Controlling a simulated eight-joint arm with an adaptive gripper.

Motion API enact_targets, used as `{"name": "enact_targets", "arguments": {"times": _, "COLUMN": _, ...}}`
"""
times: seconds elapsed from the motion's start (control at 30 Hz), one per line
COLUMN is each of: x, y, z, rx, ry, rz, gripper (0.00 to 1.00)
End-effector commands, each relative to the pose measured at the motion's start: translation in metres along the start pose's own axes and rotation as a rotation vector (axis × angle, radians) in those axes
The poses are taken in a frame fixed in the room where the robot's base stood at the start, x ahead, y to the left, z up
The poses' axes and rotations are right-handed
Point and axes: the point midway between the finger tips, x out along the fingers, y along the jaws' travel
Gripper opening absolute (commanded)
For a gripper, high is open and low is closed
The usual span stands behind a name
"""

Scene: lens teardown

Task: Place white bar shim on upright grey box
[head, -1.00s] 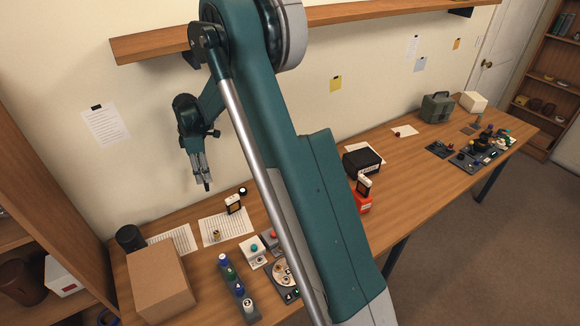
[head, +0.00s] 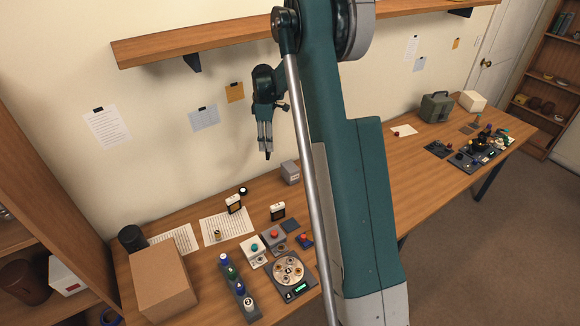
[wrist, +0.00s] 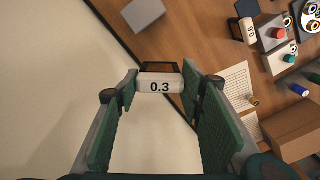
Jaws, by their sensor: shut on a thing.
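My gripper (head: 267,152) hangs in the air near the wall, fingers pointing down. In the wrist view my gripper (wrist: 160,88) is shut on a white bar shim (wrist: 160,83), marked 0.3, with a dark frame beyond its white bar. The upright grey box (head: 290,172) stands on the table near the wall, lower and to the right of my gripper. The grey box also shows at the top of the wrist view (wrist: 143,14), apart from the held shim.
Two other white-topped shims stand on the table, one on the left (head: 233,203) and one on the right (head: 278,210). Button blocks (head: 253,250), a round dial device (head: 288,270) and a cardboard box (head: 162,280) lie nearer. A wall shelf (head: 240,35) runs above.

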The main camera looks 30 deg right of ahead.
Motion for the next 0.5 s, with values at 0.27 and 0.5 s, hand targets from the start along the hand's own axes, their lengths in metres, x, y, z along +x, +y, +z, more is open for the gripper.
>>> {"name": "enact_targets", "arguments": {"times": 0.27, "x": -0.012, "y": 0.029, "z": 0.068, "rx": 0.090, "ry": 0.000, "rz": 0.000, "gripper": 0.26}}
{"name": "enact_targets", "arguments": {"times": 0.5, "x": -0.016, "y": 0.039, "z": 0.093, "rx": 0.121, "ry": 0.000, "rz": 0.000, "gripper": 0.26}}
